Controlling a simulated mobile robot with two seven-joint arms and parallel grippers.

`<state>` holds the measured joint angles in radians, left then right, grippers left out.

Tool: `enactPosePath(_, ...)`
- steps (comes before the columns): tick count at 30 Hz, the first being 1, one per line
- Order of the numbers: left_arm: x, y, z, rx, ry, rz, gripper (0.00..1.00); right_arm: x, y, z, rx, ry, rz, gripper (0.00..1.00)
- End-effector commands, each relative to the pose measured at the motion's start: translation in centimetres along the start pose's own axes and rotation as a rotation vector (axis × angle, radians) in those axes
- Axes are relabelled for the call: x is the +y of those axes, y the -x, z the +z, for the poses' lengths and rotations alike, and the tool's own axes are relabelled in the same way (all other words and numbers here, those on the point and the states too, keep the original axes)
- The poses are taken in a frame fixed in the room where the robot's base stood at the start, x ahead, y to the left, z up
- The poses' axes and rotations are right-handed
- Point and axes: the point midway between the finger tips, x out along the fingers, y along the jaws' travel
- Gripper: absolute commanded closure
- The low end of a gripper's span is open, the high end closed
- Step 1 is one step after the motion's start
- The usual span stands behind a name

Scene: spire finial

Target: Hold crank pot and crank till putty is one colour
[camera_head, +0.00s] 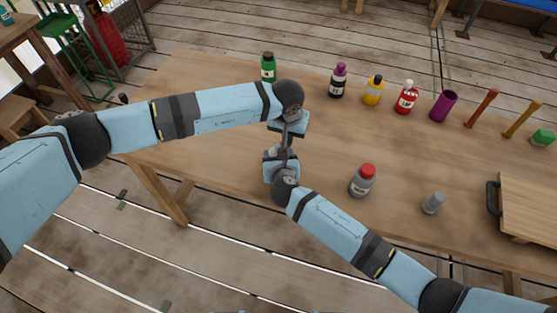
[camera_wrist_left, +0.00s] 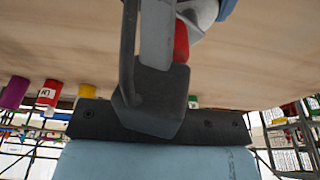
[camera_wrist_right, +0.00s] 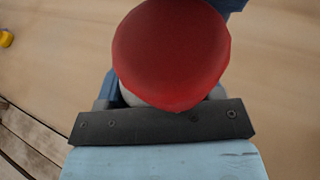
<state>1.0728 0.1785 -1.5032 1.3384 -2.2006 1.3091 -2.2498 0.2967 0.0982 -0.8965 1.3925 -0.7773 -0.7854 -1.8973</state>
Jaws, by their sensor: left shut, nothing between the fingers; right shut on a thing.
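My right gripper (camera_head: 277,155) is low over the near half of the table. A pale grey body (camera_wrist_left: 203,12) at it shows in the left wrist view and seems to be the crank pot. A red round part (camera_wrist_right: 170,52) fills the middle of the right wrist view and hides the right fingers. It also shows as a red strip (camera_wrist_left: 181,42) behind my left fingers. My left gripper (camera_head: 287,143) points down from above, shut and empty, close beside the red part; whether they touch is unclear. The putty and most of the crank are hidden by my arms.
A grey jar with red lid (camera_head: 362,181) and a small grey cylinder (camera_head: 433,203) stand right of my grippers. Green (camera_head: 268,67), purple-capped (camera_head: 338,81), yellow (camera_head: 373,91) and red (camera_head: 406,98) bottles line the far side. A wooden board (camera_head: 530,203) lies at right.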

Motion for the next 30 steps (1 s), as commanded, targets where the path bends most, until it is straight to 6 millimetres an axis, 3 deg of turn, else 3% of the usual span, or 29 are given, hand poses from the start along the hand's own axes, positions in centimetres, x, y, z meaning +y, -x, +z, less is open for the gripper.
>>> enactPosePath(11, -0.3, 0.2, 0.3, -0.001, 0.000, 0.000, 1.00, -0.1, 0.0, 0.0, 0.000, -0.001, -0.001, 0.66)
enactPosePath(30, -0.3, 5.2, -0.8, 0.002, 0.000, 0.000, 1.00, 0.0, 0.0, 0.0, 0.000, 0.000, 0.000, 0.66)
